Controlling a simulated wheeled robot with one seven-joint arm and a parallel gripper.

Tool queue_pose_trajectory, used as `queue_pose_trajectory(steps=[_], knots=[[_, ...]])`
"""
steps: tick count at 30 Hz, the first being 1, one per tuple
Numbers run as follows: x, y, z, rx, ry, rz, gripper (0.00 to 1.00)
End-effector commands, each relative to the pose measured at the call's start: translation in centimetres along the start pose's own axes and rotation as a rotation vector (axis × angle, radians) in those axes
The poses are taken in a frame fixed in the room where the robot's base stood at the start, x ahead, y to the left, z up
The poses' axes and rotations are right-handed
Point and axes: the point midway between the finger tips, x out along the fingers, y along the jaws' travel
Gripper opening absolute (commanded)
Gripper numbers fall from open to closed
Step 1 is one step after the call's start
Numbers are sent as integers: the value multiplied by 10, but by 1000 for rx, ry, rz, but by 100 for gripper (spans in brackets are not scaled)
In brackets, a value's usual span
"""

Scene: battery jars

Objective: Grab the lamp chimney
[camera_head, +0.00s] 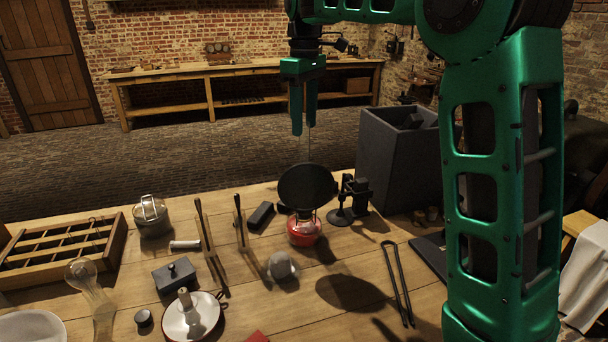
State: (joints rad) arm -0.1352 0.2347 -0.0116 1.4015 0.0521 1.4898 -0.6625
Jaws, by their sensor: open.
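A clear glass piece with a rounded bulb and a long neck, which looks like the lamp chimney (92,287), is at the front left of the wooden table. A lamp with a red base (304,231) stands near the table's back middle, with a round black disc (307,187) at its top. My green gripper (304,130) points down, open and empty, high above and behind the lamp. It is far to the right of the glass piece and well above the table. Nothing hides the glass piece.
A white bowl (32,327) is at the front left corner. Tongs (398,285) and a tall grey bin (398,160) are at right.

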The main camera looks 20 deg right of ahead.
Motion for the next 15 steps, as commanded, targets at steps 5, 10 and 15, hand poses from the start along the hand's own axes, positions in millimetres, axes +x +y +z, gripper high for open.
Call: queue_pose_trajectory(steps=[5,10,15], knots=[[20,1,1,2,0,0,44],[30,0,0,3,-1,-1,44],[53,-1,-3,3,-2,-1,44]])
